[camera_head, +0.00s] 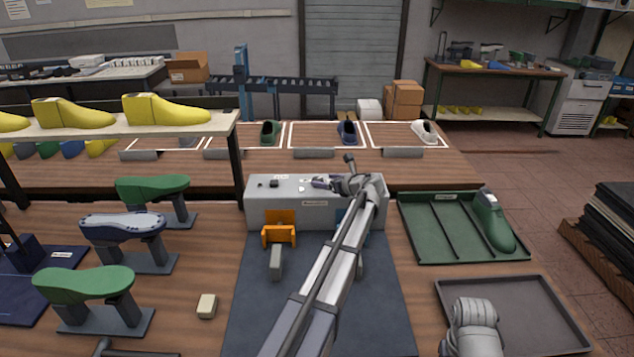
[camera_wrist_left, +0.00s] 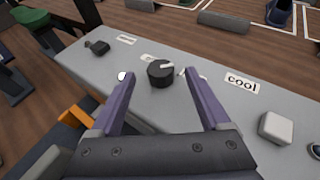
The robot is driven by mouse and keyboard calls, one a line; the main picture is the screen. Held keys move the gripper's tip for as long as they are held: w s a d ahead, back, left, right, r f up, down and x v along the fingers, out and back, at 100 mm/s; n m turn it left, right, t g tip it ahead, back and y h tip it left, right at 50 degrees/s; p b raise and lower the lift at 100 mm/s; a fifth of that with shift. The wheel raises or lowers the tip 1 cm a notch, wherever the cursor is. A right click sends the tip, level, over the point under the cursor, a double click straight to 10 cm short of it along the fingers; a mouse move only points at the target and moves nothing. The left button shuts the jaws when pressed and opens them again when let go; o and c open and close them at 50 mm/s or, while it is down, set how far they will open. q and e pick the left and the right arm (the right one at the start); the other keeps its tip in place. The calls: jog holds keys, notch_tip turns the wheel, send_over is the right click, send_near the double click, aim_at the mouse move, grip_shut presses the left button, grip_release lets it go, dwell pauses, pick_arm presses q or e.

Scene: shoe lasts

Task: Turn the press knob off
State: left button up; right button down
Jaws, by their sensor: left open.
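The knob (camera_wrist_left: 160,74) is a short black dial with a white pointer mark, on the top of the grey press housing (camera_head: 272,212). In the left wrist view its mark points to the upper right, towards a small label whose text I cannot read. My left gripper (camera_head: 323,183) is open over the housing top. In the left wrist view its two purple fingers stand on either side of the knob, apart from it, with nothing held. In the head view the knob is hidden or too small to make out by the gripper. My right gripper is not in view.
An orange fixture (camera_head: 279,234) is on the housing front. A green tray (camera_head: 462,246) stands to the right.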

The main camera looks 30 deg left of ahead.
aim_at(318, 179)
pick_arm(q)
jog(key=b+x, duration=0.1)
jog(key=x, duration=0.4)
jog(key=shift+w+b, duration=0.1)
jog(key=shift+b, duration=0.2)
grip_shut()
